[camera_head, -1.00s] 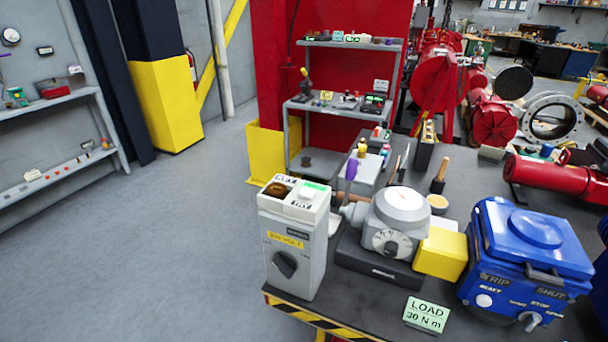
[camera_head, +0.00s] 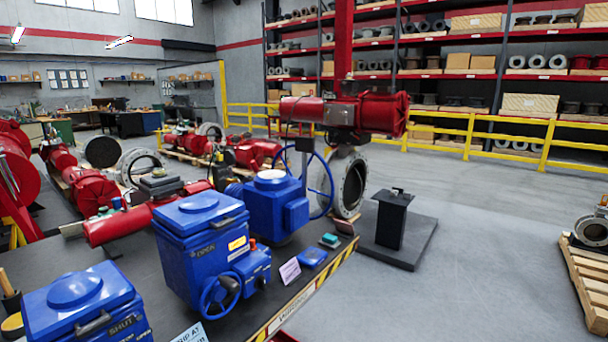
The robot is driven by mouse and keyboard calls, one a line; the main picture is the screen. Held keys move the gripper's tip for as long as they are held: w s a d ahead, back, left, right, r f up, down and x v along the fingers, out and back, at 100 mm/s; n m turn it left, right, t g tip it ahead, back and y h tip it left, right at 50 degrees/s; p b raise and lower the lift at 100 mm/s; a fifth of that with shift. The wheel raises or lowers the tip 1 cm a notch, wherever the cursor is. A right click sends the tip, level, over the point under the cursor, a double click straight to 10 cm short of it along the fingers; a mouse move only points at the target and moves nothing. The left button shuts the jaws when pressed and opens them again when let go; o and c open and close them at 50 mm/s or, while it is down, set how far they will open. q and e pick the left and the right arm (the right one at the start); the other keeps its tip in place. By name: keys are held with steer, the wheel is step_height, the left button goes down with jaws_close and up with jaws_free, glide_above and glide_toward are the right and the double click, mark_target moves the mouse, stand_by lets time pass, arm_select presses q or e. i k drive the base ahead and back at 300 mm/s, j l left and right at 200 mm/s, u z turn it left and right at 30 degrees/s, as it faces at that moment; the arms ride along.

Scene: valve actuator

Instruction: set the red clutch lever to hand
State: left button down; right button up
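No red clutch lever can be made out for certain. A blue valve actuator (camera_head: 207,255) with a small blue handwheel (camera_head: 220,293) stands on the dark workbench. A small red-orange part (camera_head: 253,243) shows at the top of its handwheel side, too small to identify. A second blue actuator (camera_head: 277,206) with a larger, thin-rimmed blue handwheel (camera_head: 320,186) stands behind it to the right. A third blue unit (camera_head: 84,305) marked SHUT is cut off at the lower left. Neither of my grippers is in view.
The bench edge (camera_head: 300,307) has yellow-black striping. A pink card (camera_head: 290,271) and a blue flat piece (camera_head: 312,257) lie near it. A black pedestal (camera_head: 391,220) stands beyond the bench end. Open grey floor (camera_head: 470,265) lies to the right, with a pallet (camera_head: 590,285) at the far right.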

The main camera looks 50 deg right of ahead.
mark_target(255, 166)
steer(key=k+l+z, duration=0.15)
steer(key=l+z, duration=0.2)
steer(key=k+l+z, duration=0.1)
steer(key=l+z, duration=0.6)
steer(key=l, duration=0.35)
steer(key=i+u, duration=0.05)
